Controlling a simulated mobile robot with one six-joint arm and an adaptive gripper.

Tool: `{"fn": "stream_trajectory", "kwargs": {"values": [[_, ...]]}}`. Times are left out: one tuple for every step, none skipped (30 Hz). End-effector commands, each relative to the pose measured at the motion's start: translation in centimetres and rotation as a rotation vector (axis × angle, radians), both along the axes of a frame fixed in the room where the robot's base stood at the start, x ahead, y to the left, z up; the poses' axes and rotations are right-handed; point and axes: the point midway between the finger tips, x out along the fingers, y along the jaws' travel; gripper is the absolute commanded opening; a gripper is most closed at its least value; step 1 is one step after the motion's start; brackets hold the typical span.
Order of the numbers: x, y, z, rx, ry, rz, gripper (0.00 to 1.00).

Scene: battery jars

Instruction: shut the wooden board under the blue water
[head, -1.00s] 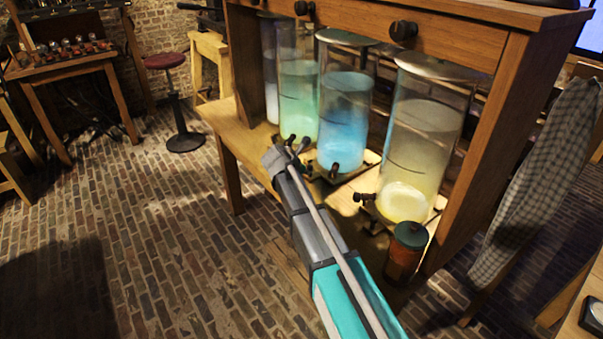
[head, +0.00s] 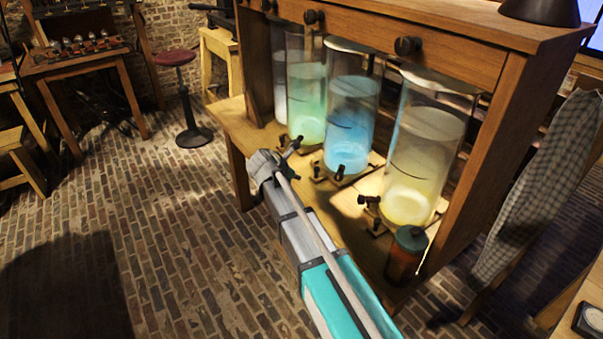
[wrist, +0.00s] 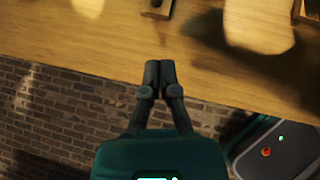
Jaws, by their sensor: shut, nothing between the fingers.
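The jar of blue water (head: 348,125) stands on the bench between the green and yellow jars, its dark tap facing front. The wooden board (head: 373,167) under it is pale and flat, and its front edge shows around the jar's foot. How far it sticks out is hard to tell. My gripper (head: 283,160) is shut and empty at the bench's front edge, left of and in front of the blue jar, near the green jar's tap. In the wrist view, its fingertips (wrist: 159,70) are together over the wood near the edge, apart from a small wooden piece (wrist: 156,8) ahead.
The green jar (head: 307,105) and yellow jar (head: 415,150) flank the blue one. A red-brown lidded jar (head: 406,255) stands at the front right. The bench upright (head: 480,160) is right of the jars. Open brick floor (head: 170,240) lies to the left.

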Motion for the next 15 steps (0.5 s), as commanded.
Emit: {"fn": "stream_trajectory", "kwargs": {"values": [[-0.4, 0.2, 0.8, 0.0, 0.0, 0.0, 0.0], [-0.6, 0.4, 1.0, 0.0, 0.0, 0.0, 0.0], [-0.9, 0.6, 1.3, 0.0, 0.0, 0.0, 0.0], [-1.0, 0.7, 1.5, 0.0, 0.0, 0.0, 0.0], [-1.2, 0.8, 1.6, 0.0, 0.0, 0.0, 0.0], [-1.4, 1.0, 1.8, 0.0, 0.0, 0.0, 0.0], [-1.5, 1.1, 2.0, 0.0, 0.0, 0.0, 0.0], [-1.6, 1.2, 2.1, 0.0, 0.0, 0.0, 0.0], [-1.7, 1.2, 2.2, 0.0, 0.0, 0.0, 0.0], [-1.8, 1.3, 2.3, 0.0, 0.0, 0.0, 0.0], [-1.9, 1.4, 2.3, -0.001, 0.0, -0.001, 0.0], [-1.9, 1.4, 2.4, -0.001, 0.0, -0.001, 0.0], [-2.0, 1.4, 2.4, -0.001, 0.0, -0.001, 0.0], [-2.0, 1.5, 2.4, 0.0, 0.0, -0.001, 0.0], [-2.0, 1.5, 2.5, 0.0, 0.0, -0.001, 0.0]]}}
